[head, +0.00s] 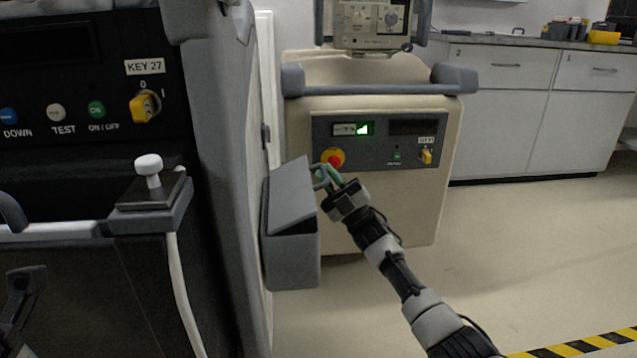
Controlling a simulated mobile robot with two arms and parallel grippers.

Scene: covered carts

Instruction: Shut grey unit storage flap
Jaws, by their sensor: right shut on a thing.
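The grey storage box (292,262) is fixed to the side of the large grey unit (225,180) on the left. Its grey flap (291,197) stands tilted, partly open, with a dark gap between its lower edge and the box rim. My right gripper (322,177), with green fingertips, is at the right edge of the flap and is shut on it. The fingers partly hide the exact grip. The inside of the box is mostly hidden by the flap. My left gripper does not show clearly in this view.
A beige cart (375,200) with a red button and yellow key stands right behind my right gripper. White cabinets (545,115) line the back wall. The floor (520,240) on the right is clear, with a yellow and black stripe (580,345) at the bottom.

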